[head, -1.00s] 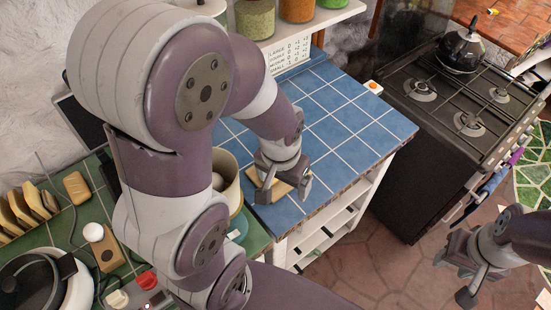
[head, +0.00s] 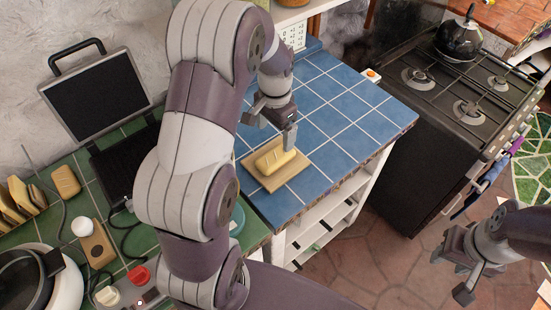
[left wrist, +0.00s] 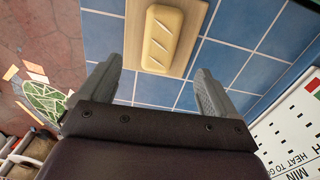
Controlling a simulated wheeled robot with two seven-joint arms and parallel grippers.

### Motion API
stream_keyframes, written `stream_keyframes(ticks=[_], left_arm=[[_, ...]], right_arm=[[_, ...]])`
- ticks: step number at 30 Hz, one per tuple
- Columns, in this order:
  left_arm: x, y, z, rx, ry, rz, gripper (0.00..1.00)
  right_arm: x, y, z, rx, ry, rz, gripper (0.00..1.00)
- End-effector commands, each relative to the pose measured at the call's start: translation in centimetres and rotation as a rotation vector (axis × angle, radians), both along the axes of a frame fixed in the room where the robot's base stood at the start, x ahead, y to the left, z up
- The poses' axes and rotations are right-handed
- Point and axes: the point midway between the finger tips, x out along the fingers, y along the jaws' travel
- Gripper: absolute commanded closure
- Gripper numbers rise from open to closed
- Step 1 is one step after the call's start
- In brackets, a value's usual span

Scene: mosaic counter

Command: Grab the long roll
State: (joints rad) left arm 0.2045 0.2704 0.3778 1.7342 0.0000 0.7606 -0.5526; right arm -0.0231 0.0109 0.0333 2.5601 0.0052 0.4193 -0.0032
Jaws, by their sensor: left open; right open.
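The long roll (head: 275,161) is a pale yellow loaf with slanted scores. It lies on a small tan board (head: 266,182) on the blue tiled counter. In the left wrist view the roll (left wrist: 160,38) is at the top middle, ahead of the fingers and between their lines. My left gripper (head: 270,128) is open and empty, above and just behind the roll; its fingers (left wrist: 158,85) also show in the left wrist view. My right gripper (head: 460,272) is open and empty at the lower right, over the floor, far from the roll.
The blue counter (head: 345,125) is clear right of the board. A stove (head: 440,110) with a black kettle (head: 459,38) stands further right. On the green counter at left are an open black contact grill (head: 95,98), bread slices and a smaller roll (head: 66,181).

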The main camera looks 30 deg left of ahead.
Motion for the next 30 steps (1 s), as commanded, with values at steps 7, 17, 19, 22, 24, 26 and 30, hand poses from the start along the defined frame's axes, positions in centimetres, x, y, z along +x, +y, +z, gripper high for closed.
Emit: stream_keyframes(ticks=[7,17,19,22,24,26,30], left_arm=[[0.0,-0.1,-4.5,0.0,0.002,0.001,0.08],[0.6,-0.1,-9.6,0.0,0.0,0.001,0.08],[0.6,-0.1,-10.1,0.0,0.0,0.002,0.08],[0.6,-0.1,-10.2,0.001,-0.001,0.002,0.08],[0.6,-0.1,-10.2,0.001,-0.001,0.002,0.08],[0.6,-0.1,-10.2,0.001,-0.001,0.002,0.22],[0.6,-0.1,-10.2,0.001,-0.001,0.002,0.48]], right_arm=[[0.0,0.0,0.8,0.0,0.0,0.0,0.57],[0.0,0.0,2.4,0.0,0.0,0.0,0.57],[0.0,0.0,2.4,0.0,0.0,0.0,0.57],[0.0,0.0,2.3,0.0,0.0,0.0,0.57],[0.0,0.0,2.3,0.0,0.0,0.0,0.57],[0.0,0.0,2.3,0.0,0.0,0.0,0.57],[0.0,0.0,2.3,0.0,0.0,0.0,0.57]])
